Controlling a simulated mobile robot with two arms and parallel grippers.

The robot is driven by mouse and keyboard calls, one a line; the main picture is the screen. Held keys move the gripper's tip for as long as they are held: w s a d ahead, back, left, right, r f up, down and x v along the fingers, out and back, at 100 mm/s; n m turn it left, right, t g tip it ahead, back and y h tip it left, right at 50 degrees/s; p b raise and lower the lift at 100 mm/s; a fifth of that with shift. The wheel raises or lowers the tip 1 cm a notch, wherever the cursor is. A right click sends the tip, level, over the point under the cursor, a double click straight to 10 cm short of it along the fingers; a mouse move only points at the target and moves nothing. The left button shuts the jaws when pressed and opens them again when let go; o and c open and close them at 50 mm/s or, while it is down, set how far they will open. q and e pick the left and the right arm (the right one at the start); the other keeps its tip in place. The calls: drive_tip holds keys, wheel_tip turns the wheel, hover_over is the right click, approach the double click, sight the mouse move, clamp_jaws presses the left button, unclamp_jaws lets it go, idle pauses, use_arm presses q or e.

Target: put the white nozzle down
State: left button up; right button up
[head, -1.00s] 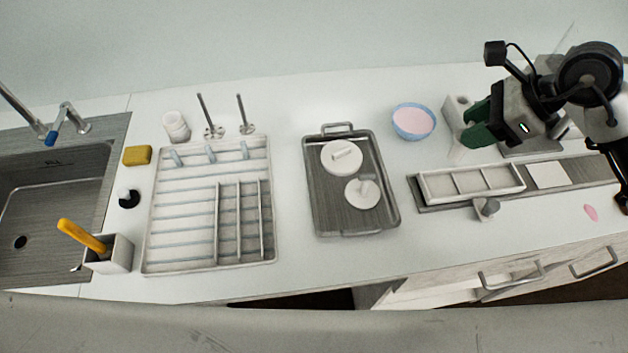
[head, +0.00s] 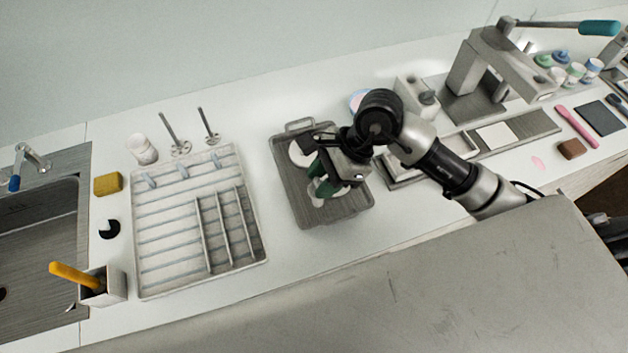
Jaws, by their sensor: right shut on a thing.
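My right gripper (head: 322,188) is over the grey tray (head: 290,196), pointing down with its green fingers close together. It is shut on the white nozzle, which is mostly hidden by the fingers. A white patch shows at the fingertips, and I cannot tell nozzle from the white disc part below, or whether the nozzle touches anything. Another round white part (head: 299,153) lies in the tray's upper half, partly covered by the gripper. My left gripper is not in view.
A white drying rack (head: 165,283) stands left of the tray, with two upright metal rods (head: 170,128) behind it. A sink (head: 40,235) is at far left. A long narrow grey tray and a metal press (head: 490,62) are on the right. Bare counter lies between rack and tray.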

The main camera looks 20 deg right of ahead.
sight(315, 188)
drive_tip(key=shift+w+a+f, duration=0.45)
drive_tip(key=shift+a, duration=0.15)
wheel_tip(315, 188, down, 4)
drive_tip(key=shift+r+p, duration=0.1)
drive_tip(key=shift+p, duration=0.85)
drive_tip(key=shift+f, duration=0.2)
drive_tip(key=o, duration=1.1)
drive_tip(key=shift+c, duration=0.2)
drive_tip(key=b+v, duration=0.3)
drive_tip(key=v, duration=0.9)
